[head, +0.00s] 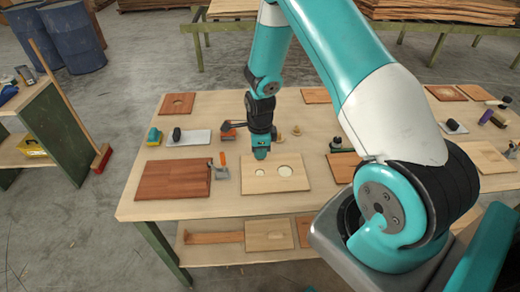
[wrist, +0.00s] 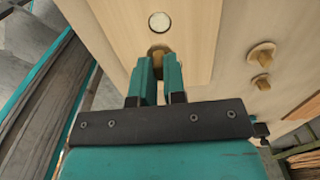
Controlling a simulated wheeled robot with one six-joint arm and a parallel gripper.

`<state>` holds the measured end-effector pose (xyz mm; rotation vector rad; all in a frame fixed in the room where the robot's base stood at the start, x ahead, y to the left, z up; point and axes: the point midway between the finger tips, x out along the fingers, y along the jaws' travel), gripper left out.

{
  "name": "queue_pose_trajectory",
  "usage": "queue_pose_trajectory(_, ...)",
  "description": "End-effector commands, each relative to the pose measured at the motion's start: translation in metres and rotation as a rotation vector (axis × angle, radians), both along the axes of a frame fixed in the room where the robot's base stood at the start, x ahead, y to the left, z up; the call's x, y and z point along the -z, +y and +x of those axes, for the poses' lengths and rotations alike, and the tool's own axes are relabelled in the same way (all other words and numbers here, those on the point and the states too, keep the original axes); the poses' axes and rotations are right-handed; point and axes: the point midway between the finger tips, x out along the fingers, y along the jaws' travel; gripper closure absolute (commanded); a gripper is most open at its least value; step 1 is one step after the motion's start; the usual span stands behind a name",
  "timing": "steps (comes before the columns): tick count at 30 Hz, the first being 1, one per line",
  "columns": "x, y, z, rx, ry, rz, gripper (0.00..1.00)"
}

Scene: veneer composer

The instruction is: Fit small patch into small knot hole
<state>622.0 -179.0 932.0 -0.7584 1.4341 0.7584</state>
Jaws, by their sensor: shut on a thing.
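The light veneer panel (head: 290,187) lies on the workbench and has two pale round holes. The small knot hole (head: 260,173) is on the left and the larger hole (head: 284,171) on the right. My gripper (head: 261,156) points down over the panel, just behind the small hole in the head view. In the wrist view my gripper (wrist: 158,72) is shut on the small tan patch (wrist: 158,53), mostly hidden between the fingers. One pale hole (wrist: 160,22) shows beyond it; I cannot tell which. The patch's height above the panel is unclear.
Two knobbed patches (head: 277,135) (head: 296,130) stand behind the panel. A reddish board (head: 172,180) and an orange-handled tool (head: 221,167) lie to its left. A dark green tool (head: 336,145) lies to its right. Bare bench lies in front of the panel.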

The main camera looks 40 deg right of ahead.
Motion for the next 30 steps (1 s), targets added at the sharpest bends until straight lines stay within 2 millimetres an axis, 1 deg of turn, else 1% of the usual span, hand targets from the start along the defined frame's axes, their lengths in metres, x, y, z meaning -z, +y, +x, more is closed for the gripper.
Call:
queue_pose_trajectory(7, 0.000, 0.001, 0.000, -0.002, 0.000, 0.000, 1.00)
queue_pose_trajectory(11, 0.007, 0.001, 0.000, -0.003, 0.001, -0.001, 1.00)
queue_pose_trajectory(24, 0.049, 0.001, 0.000, -0.004, 0.001, 0.000, 1.00)
queue_pose_trajectory(30, 0.055, 0.001, 0.000, -0.004, 0.000, 0.000, 1.00)
